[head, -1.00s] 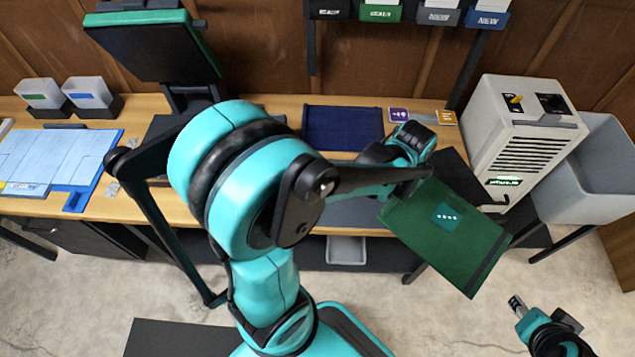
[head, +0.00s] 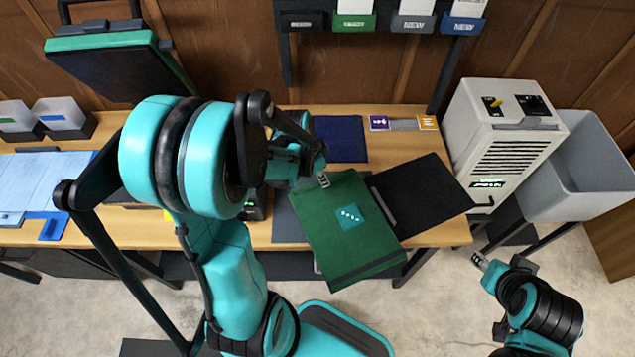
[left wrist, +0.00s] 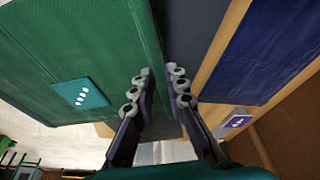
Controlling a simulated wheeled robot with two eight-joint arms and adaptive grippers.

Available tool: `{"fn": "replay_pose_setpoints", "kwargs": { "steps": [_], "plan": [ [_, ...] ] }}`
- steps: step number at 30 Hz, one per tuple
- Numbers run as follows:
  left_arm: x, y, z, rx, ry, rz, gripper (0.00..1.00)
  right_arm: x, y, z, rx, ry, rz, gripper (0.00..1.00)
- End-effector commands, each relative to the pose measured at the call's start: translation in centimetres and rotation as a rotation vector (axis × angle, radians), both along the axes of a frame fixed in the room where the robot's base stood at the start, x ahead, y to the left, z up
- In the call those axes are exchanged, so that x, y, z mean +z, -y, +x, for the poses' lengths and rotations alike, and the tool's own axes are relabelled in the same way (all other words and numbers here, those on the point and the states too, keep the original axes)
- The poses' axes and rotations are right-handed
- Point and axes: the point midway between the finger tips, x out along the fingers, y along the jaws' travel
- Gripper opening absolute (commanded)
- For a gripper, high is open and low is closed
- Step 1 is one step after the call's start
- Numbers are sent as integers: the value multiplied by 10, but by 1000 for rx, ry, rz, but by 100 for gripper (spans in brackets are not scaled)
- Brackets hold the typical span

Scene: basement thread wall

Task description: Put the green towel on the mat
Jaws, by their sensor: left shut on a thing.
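My left gripper (head: 323,180) is shut on the far edge of the green towel (head: 350,245), near its far left corner. The towel hangs flat and tilted over the table's front edge and has a teal patch with white dots. In the left wrist view the towel (left wrist: 60,40) fills the left side, its edge at the fingers (left wrist: 160,95). A dark grey mat (head: 287,222) shows on the table left of the towel, partly hidden by it. It also shows in the left wrist view (left wrist: 195,30). My right gripper (head: 478,260) is off the table at the right; its jaw opening is unclear.
A blue cloth (head: 340,135) lies behind the towel, and a black flat panel (head: 425,195) lies right of it. A white machine (head: 505,140) and a grey bin (head: 590,170) stand at right. A screen (head: 110,70) stands at back left.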

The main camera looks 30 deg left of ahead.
Motion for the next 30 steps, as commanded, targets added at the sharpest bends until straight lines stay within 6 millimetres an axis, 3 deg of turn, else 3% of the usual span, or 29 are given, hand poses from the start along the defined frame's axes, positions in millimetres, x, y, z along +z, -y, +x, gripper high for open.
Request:
{"fn": "replay_pose_setpoints", "kwargs": {
  "steps": [3,9,13,20,30],
  "plan": [
    [-19,-21,16,3,-1,-1,0,-11,0,0,0,0,0,40],
    [-30,-38,29,1,-1,-1,0,-16,0,0,0,0,0,40],
    [-37,-40,30,1,-1,-1,0,-20,0,0,0,0,0,40],
    [-70,-39,30,1,-1,-1,0,-35,0,0,0,0,0,40],
    [-73,-39,29,1,-1,-1,0,-36,0,0,0,0,0,40]
  ]
}}
